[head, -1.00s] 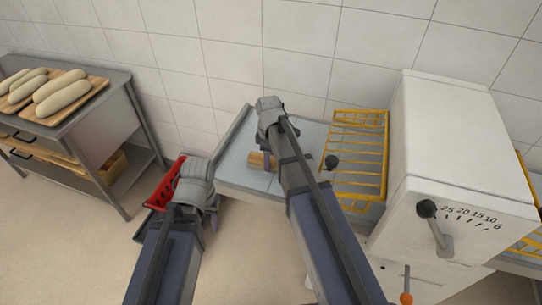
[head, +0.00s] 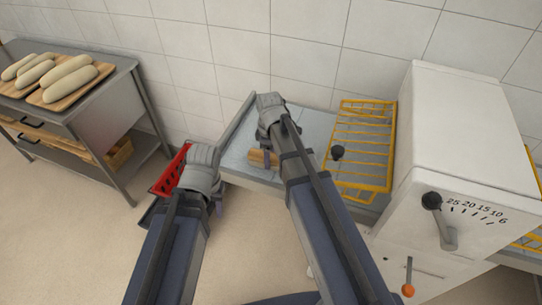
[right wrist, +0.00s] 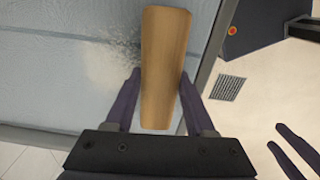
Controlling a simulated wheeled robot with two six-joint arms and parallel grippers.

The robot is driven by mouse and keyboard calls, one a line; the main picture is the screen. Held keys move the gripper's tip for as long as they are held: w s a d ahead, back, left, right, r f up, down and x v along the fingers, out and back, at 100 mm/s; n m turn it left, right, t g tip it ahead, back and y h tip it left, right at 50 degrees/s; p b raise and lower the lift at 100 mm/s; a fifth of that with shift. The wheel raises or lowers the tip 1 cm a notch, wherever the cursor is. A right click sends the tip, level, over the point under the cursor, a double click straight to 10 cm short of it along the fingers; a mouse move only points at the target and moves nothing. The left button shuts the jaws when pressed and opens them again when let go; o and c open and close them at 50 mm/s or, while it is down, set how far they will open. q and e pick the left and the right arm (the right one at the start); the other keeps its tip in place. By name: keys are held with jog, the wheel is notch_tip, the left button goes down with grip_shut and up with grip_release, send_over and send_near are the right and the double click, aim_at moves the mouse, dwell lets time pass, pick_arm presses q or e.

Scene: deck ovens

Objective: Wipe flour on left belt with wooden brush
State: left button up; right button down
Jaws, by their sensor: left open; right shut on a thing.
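The left belt (head: 234,158) is a pale grey-blue surface left of the white machine. My right gripper (right wrist: 160,100) is shut on the wooden brush (right wrist: 166,60), and the fingers stand on both sides of its handle. In the head view the brush (head: 258,157) shows over the belt, partly behind my arm. A whitish flour patch (right wrist: 112,62) lies on the belt beside the brush in the right wrist view. I cannot tell whether the brush touches the belt. My left gripper (head: 217,194) is open and empty, low beside the belt's front left corner.
A yellow wire guard (head: 372,180) stands over the belt's right part, next to the white machine (head: 455,130) with its lever. A red crate (head: 166,178) is by my left gripper. A metal table (head: 112,88) with dough loaves is at the left. Open floor lies in front.

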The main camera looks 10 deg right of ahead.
jog(key=shift+w+a+f, duration=0.1)
jog(key=shift+w+a, duration=0.25)
jog(key=shift+a, duration=0.1)
jog(key=shift+w, duration=0.1)
jog(key=shift+w+d, duration=0.25)
jog(key=shift+w, duration=0.25)
jog(key=shift+w+d, duration=0.75)
jog(key=shift+w, duration=0.2)
jog(key=shift+w+d, duration=0.1)
jog(key=shift+w, duration=0.05)
jog(key=shift+w+d, duration=0.5)
jog(key=shift+w, duration=0.15)
jog(key=shift+w+d, duration=0.45)
jog(key=shift+w, duration=0.2)
jog(key=shift+w+d, duration=0.55)
jog(key=shift+w, duration=0.25)
jog(key=shift+w+d, duration=0.5)
jog(key=shift+w, duration=0.3)
